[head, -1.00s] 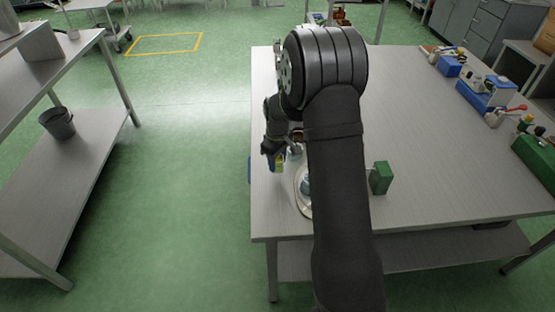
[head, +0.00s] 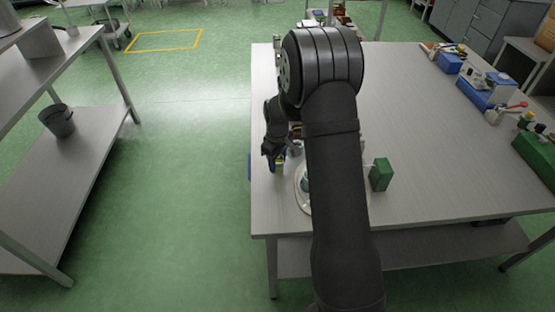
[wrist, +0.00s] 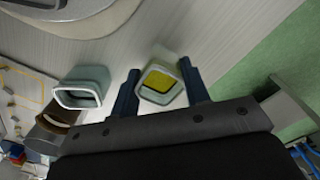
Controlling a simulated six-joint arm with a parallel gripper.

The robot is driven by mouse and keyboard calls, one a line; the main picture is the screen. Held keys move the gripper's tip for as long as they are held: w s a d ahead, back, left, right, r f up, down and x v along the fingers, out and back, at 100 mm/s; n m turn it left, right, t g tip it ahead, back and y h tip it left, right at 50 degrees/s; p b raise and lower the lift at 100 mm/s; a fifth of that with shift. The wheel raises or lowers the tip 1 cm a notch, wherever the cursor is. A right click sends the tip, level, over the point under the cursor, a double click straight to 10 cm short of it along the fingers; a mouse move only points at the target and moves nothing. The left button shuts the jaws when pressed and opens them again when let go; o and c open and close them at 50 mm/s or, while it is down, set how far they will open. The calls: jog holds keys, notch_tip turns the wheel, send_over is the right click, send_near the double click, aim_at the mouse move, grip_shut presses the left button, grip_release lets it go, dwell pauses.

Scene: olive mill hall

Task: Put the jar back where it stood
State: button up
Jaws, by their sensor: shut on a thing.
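A square pale-glass jar with yellow contents (wrist: 160,84) is between the two dark blue fingers of my gripper (wrist: 161,92) in the wrist view. The gripper is shut on it. I cannot tell whether its base touches the table. In the head view, my gripper (head: 276,162) is over the table's left edge area, with a bit of yellow showing beside it. A second pale-glass jar (wrist: 82,92) stands apart to the left in the wrist view, and a brown-topped one (wrist: 58,122) is beyond it.
A round pale tray (head: 301,202) is on the steel table (head: 430,170), partly hidden by my arm. A green block (head: 382,175) stands right of it. Blue equipment (head: 487,92) lines the right side. The table's left edge is close to my gripper.

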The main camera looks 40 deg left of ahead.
jog(key=shift+f, duration=0.1)
jog(key=o, duration=1.2)
jog(key=shift+c, duration=0.2)
jog(key=shift+r, duration=4)
jog(key=shift+f, duration=0.1)
notch_tip(320, 180, down, 8)
jog(key=shift+r, duration=0.5)
